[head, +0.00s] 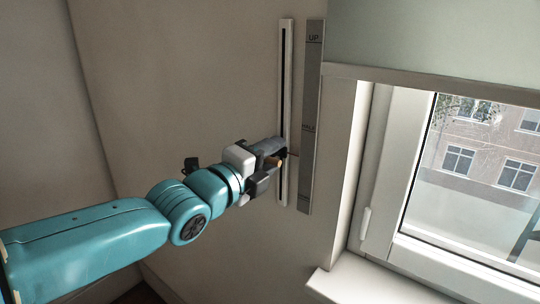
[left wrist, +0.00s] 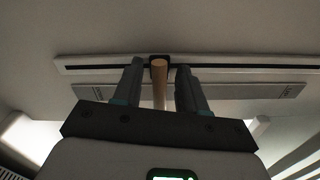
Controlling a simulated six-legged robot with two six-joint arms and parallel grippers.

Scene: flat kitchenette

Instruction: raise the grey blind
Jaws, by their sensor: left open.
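A wooden peg (head: 274,161) sticks out from a dark slider in the white upright track (head: 286,60) on the wall. The peg sits between the strip's middle mark and its bottom mark. My left gripper (head: 268,156) is at the peg, with its fingers open. In the left wrist view the peg (left wrist: 160,88) stands between the two fingers, with gaps on both sides. A plain grey-green panel (head: 440,45), apparently the blind, covers the top of the window; the glass below it is uncovered. My right gripper is not in view.
A grey label strip (head: 312,90) marked UP at its top stands just right of the track. The window frame (head: 395,180) with its handle (head: 365,222) and the white sill (head: 365,288) lie further right. The wall left of the track is bare.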

